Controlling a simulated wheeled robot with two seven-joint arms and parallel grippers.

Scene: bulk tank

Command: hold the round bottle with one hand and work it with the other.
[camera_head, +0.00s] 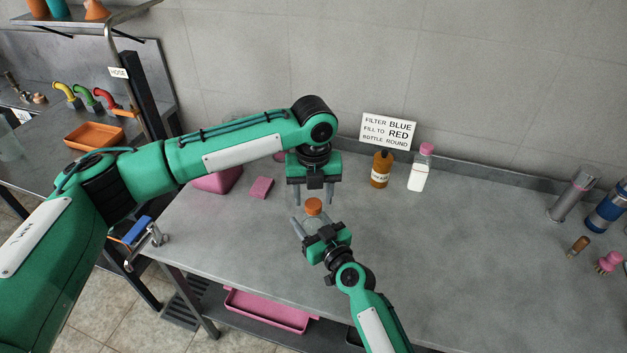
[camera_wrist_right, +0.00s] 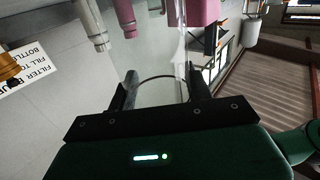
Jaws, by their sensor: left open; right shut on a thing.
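A clear round bottle with an orange cap (camera_head: 313,206) is at the middle of the bench in the head view. My right gripper (camera_head: 314,221) is shut on its body from the near side. In the right wrist view a faint, see-through curved edge (camera_wrist_right: 157,77) shows between the right fingers (camera_wrist_right: 162,92). My left gripper (camera_head: 313,197) points down over the cap, open, with one finger on each side. I cannot tell whether the fingers touch the cap. The bottle's base is hidden.
A sign (camera_head: 388,131) reads filter blue, fill to red, bottle round. A brown bottle (camera_head: 381,170) and a white bottle with pink cap (camera_head: 420,168) stand by the wall. A pink sponge (camera_head: 262,188) lies left; cylinders (camera_head: 573,194) stand right. The bench's right middle is clear.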

